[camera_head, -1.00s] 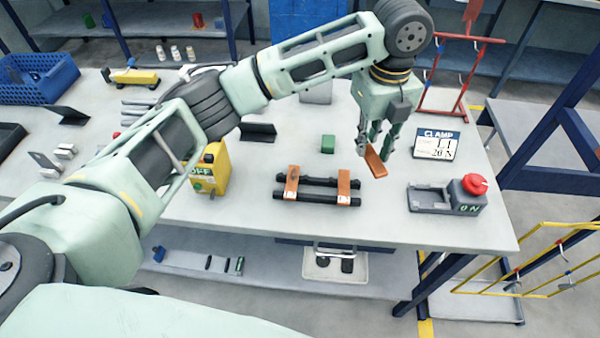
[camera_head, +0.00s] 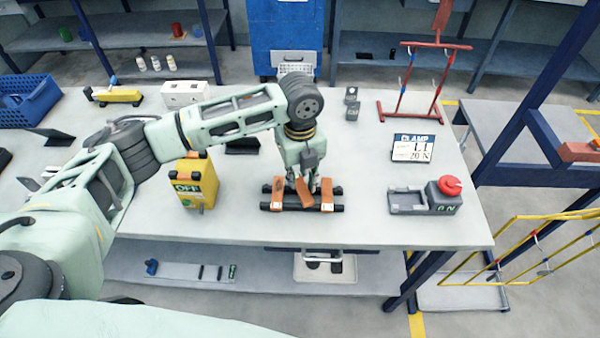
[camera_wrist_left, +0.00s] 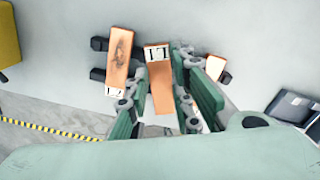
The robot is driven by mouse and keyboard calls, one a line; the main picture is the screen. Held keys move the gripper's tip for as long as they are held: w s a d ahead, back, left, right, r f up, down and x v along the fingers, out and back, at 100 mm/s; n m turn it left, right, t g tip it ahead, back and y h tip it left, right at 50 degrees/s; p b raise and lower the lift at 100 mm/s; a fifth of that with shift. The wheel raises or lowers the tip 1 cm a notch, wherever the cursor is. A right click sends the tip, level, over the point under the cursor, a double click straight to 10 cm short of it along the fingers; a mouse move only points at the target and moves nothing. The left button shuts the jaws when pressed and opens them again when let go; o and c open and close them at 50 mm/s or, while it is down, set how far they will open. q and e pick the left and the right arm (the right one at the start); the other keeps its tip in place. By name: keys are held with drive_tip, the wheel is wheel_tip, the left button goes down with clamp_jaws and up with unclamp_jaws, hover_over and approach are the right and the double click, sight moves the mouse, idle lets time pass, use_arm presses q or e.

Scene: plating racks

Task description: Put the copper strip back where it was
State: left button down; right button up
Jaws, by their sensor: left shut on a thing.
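My left gripper (camera_head: 306,188) is shut on a copper strip (camera_head: 308,201) above the middle of a rack of two black rods (camera_head: 301,208). In the left wrist view the held strip (camera_wrist_left: 160,88) lies between the green fingers, a white label with dark marks at its far end. Two other copper strips lie across the rods, one at the left (camera_head: 277,194) and one at the right (camera_head: 327,198). The right one is partly hidden behind a finger in the wrist view (camera_wrist_left: 216,70). I cannot tell whether the held strip touches the rods. My right gripper is not in view.
A yellow box marked OFF (camera_head: 195,182) stands left of the rack. A grey holder (camera_head: 407,200) with a red button (camera_head: 450,185) and a CLAMP sign reading L1, 20 N (camera_head: 413,148) are to the right. A red frame (camera_head: 425,85) stands behind. The table front is clear.

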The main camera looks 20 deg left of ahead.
sight(300, 183)
use_arm(q)
drive_tip(key=shift+d, duration=0.1)
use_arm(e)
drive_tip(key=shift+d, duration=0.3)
use_arm(q)
drive_tip(key=shift+f, duration=0.6)
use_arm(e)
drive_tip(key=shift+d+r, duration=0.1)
use_arm(q)
drive_tip(key=c, duration=1.5)
unclamp_jaws()
drive_tip(key=shift+c, duration=0.2)
drive_tip(key=shift+r, duration=0.3)
wheel_tip(300, 183, up, 13)
drive_tip(key=b, duration=0.2)
drive_tip(key=shift+f+b, duration=0.15)
drive_tip(key=shift+b, duration=0.2)
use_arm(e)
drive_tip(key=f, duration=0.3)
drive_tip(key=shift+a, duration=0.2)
use_arm(q)
drive_tip(key=shift+s, duration=0.1)
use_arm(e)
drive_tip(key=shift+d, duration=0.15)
